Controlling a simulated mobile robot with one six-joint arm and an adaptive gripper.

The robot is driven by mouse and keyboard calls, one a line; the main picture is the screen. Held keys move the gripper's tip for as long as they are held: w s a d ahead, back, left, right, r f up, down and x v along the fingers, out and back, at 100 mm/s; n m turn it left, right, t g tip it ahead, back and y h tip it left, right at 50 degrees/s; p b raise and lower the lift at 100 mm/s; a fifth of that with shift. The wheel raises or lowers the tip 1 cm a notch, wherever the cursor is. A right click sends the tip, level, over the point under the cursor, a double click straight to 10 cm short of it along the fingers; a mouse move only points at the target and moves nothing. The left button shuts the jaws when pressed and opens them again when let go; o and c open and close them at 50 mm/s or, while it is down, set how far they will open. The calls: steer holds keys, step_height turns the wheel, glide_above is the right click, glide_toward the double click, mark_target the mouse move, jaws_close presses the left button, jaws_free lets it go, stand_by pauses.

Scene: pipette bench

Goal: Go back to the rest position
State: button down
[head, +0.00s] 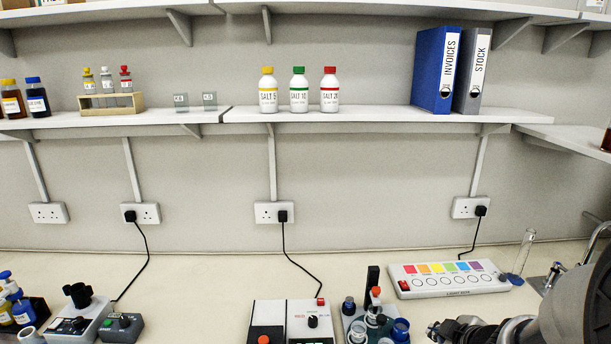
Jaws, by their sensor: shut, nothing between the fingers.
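My gripper (438,331) shows at the bottom edge in the head view, right of centre, partly cut off by the frame. It is shut and empty. My arm reaches in from the right edge behind it. The gripper appears just right of a small stand with blue-capped and dark vials (376,322). How close they are in depth is hard to tell.
A strip with coloured squares (447,279) and a glass cylinder (522,258) stand behind my gripper. A white and dark device (310,321) and a grey device (80,320) stand further left. The shelf (370,118) holds bottles (299,92) and binders (437,70). The rear bench is mostly clear.

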steer(key=s+a+r+m+g+h, duration=0.2)
steer(key=s+a+r+m+h, duration=0.15)
steer(key=s+r+m, duration=0.55)
steer(key=s+a+r+g+y, duration=0.1)
steer(key=s+a+y, duration=0.1)
steer(key=s+a, duration=0.3)
steer(key=s+a+r+m+g+y, duration=0.1)
steer(key=s+a, duration=0.5)
steer(key=s, duration=0.5)
steer(key=shift+s+a+r+y, duration=0.25)
steer(key=shift+a+r+y, duration=0.05)
steer(key=shift+r+y, duration=0.05)
steer(key=shift+d, duration=0.1)
